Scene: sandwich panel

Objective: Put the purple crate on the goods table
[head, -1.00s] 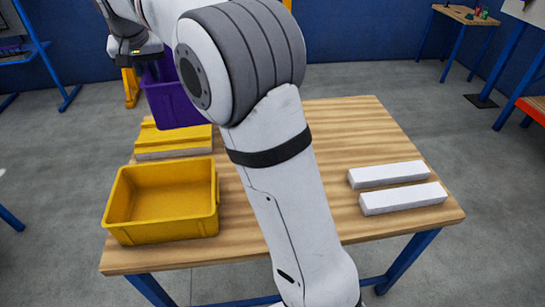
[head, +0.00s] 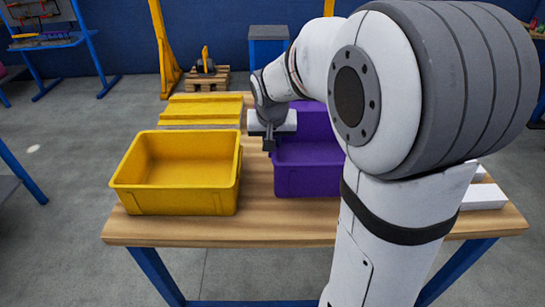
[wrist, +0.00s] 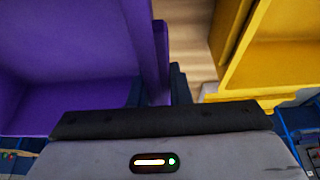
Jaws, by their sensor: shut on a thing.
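The purple crate (head: 308,170) is at the middle of the wooden table (head: 190,232), right of the yellow crate. My arm hides its right part. My gripper (head: 270,143) is at the crate's left side, shut on its wall. In the wrist view the purple crate (wrist: 70,60) fills the left, and its wall (wrist: 160,65) runs between the fingers of my gripper (wrist: 160,88). Whether the crate touches the tabletop is hard to tell.
A yellow crate (head: 180,195) stands just left, with a narrow gap; it also shows in the wrist view (wrist: 275,50). A yellow ribbed piece (head: 200,110) lies behind it. White blocks (head: 483,195) lie at the right, partly behind my arm.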

